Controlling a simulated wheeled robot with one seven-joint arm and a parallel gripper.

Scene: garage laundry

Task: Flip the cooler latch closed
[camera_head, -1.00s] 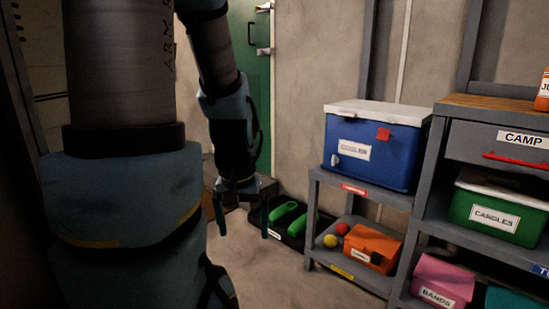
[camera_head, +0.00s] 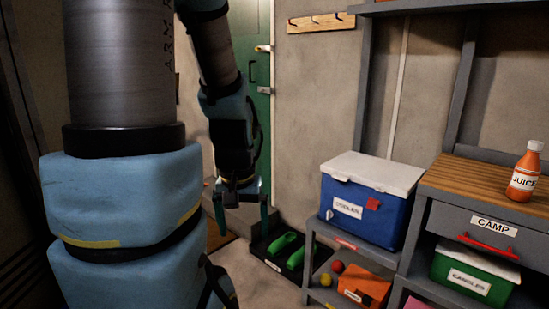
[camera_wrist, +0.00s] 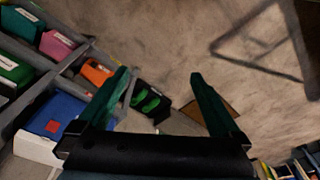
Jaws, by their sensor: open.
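The blue cooler (camera_head: 368,210) with a white lid (camera_head: 375,171) stands on a grey shelf in the head view, to the right of my gripper. Its lid looks shut. A red latch (camera_head: 373,204) shows on its front, right of the white label; whether it is flipped closed is too small to tell. The cooler also shows at the lower left of the wrist view (camera_wrist: 55,112), with the red latch (camera_wrist: 53,126) near its lid. My gripper (camera_head: 243,223) hangs pointing down, open and empty, well apart from the cooler. Its fingers also show in the wrist view (camera_wrist: 160,82).
A black tray (camera_head: 269,248) with green shoes lies on the floor below my gripper. An orange box (camera_head: 365,287) and balls sit under the cooler. The CAMP drawer unit (camera_head: 490,229), with a juice bottle (camera_head: 525,175) on top, stands to the right.

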